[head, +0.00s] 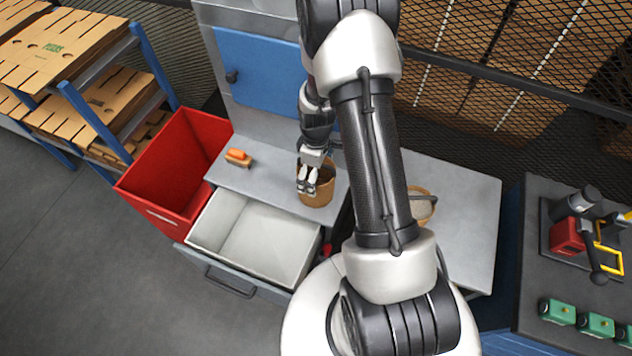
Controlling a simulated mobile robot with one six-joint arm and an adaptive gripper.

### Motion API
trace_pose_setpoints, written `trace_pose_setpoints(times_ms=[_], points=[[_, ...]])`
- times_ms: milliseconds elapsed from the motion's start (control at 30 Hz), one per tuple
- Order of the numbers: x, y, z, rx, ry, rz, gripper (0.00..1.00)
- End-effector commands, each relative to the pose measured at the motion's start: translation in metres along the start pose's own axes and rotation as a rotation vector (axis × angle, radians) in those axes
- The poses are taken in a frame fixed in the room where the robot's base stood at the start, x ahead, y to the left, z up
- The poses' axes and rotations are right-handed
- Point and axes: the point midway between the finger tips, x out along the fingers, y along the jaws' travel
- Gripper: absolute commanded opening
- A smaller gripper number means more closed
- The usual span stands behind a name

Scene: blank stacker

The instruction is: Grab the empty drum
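A small brown drum (322,199) with a dark inside stands on the grey worktop, left of my arm. My gripper (308,188) points down at the near left part of this drum's rim and overlaps it in the picture. I cannot tell whether the fingers touch the drum or are shut on its wall. A second brown drum (427,213) stands on the worktop right of my arm, with something pale grey in it. My arm hides part of it.
An open, empty grey drawer (262,238) juts out below the worktop (460,215). A red bin (180,160) stands to its left. An orange-topped brush (238,157) lies on the worktop. A dark table (540,285) with tools is at right.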

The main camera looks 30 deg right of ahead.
Motion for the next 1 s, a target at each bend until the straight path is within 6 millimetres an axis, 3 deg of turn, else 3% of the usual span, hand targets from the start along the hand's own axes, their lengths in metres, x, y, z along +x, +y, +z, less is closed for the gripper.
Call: trace_pose_setpoints(times_ms=[167,867,1000], points=[[-0.0005,0.0001,-0.0001,0.0,0.0,0.0,0.99],[-0.0006,0.0,0.0001,0.0,0.0,0.0,0.53],[-0.0006,0.0001,0.0,0.0,0.0,0.0,0.51]])
